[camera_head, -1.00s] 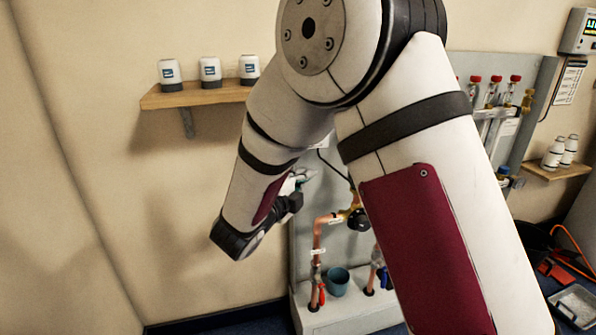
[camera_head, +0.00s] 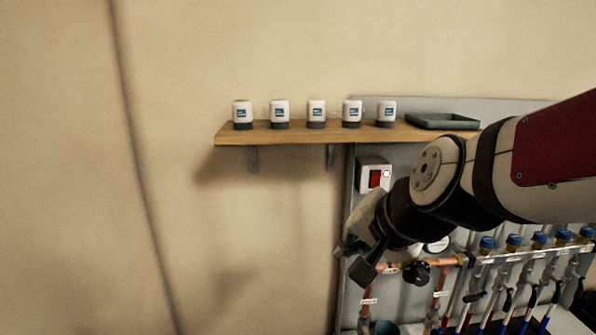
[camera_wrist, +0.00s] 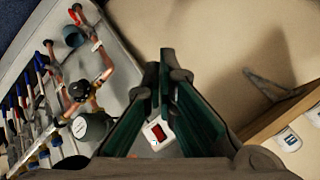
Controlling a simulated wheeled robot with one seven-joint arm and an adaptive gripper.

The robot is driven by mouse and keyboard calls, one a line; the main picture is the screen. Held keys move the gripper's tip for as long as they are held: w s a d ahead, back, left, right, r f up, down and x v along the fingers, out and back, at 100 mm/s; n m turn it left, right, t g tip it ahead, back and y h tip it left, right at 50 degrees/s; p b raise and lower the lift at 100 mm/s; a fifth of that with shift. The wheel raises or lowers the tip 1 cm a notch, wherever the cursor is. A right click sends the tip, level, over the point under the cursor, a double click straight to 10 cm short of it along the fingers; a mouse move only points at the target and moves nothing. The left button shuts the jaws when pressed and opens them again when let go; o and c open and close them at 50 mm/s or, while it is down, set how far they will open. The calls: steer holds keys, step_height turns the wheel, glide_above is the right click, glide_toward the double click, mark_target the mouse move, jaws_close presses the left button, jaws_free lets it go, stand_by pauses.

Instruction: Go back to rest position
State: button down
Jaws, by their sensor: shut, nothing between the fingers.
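My gripper (camera_wrist: 165,72) is shut and empty in the wrist view, its two dark green-lined fingers close together at the tips. It hangs in front of the grey panel, over no object that I can see held. In the head view my arm comes in from the right and bends down to the left, with its end in front of the panel's left part. The fingers are hard to make out there.
A wooden shelf (camera_head: 290,133) holds several white jars (camera_head: 316,113) and a dark tray (camera_head: 442,121). Below it are a red switch box (camera_head: 375,177), copper pipes (camera_head: 439,299) and several blue-capped valves (camera_head: 513,241). The wall at left is bare.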

steer(key=s+d+f+n+g+h, duration=0.25)
steer(key=s+d+g, duration=0.2)
steer(key=s, duration=0.95)
steer(key=s+d+f+n+g+h, duration=0.1)
steer(key=s+d+n+g, duration=0.4)
steer(key=s, duration=0.9)
step_height(320, 180, up, 28)
steer(key=d+m+t+p, duration=0.1)
steer(key=t+p, duration=0.4)
steer(key=p, duration=2)
steer(key=shift+w+d+f+t+p, duration=0.15)
steer(key=shift+d+t+p, duration=0.15)
steer(key=shift+t+p, duration=0.1)
steer(key=shift+y, duration=0.25)
